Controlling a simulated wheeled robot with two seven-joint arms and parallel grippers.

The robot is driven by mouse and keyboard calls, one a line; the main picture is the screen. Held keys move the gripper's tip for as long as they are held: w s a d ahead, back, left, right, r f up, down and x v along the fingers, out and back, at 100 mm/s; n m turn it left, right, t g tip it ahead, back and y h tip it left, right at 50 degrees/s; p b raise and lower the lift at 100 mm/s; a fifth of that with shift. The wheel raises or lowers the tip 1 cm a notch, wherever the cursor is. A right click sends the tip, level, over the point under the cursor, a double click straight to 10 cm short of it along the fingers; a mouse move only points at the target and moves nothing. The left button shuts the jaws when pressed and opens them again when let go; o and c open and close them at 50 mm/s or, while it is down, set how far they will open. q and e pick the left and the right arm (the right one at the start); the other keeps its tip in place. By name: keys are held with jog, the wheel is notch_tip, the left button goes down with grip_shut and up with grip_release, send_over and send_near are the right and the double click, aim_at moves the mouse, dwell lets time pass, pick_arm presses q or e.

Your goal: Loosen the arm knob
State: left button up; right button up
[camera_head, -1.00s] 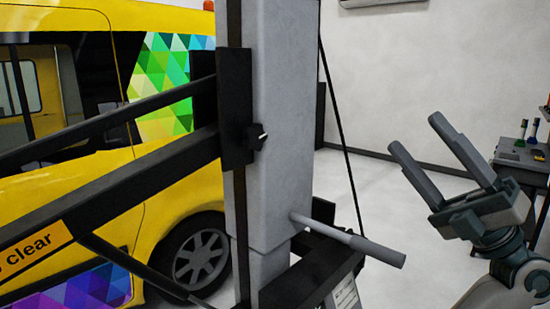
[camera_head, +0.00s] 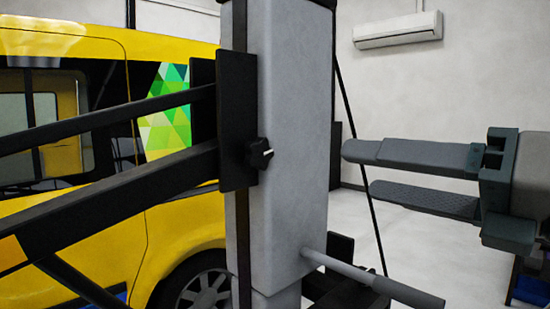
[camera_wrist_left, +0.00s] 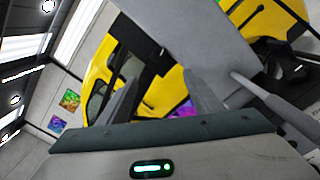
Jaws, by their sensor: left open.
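The arm knob (camera_head: 259,154) is a small black knob with a white mark. It sits on the black bracket (camera_head: 237,120) on the grey column (camera_head: 292,120). My left gripper (camera_head: 358,170) is open and empty, to the right of the knob, with its fingers pointing left towards the column. A clear gap shows between the fingertips and the column. I cannot make out the knob there. My right gripper is not in view.
A grey handle bar (camera_head: 375,278) sticks out of the column, below my left gripper. Black arms (camera_head: 110,190) run from the bracket to the left, before a yellow van (camera_head: 180,210). A thin black rod (camera_head: 360,165) slants down behind the gripper.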

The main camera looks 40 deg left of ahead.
pick_arm(q)
jog(key=p, duration=0.1)
send_near(262, 155)
jog(key=a, duration=0.2)
jog(key=a+p, duration=0.1)
jog(key=a, duration=0.4)
jog(key=shift+w+a, duration=0.2)
jog(key=shift+w, duration=0.2)
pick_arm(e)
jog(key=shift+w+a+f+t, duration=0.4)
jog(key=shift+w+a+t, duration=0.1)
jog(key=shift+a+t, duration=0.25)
pick_arm(q)
jog(key=shift+c, duration=0.3)
jog(key=c, duration=1)
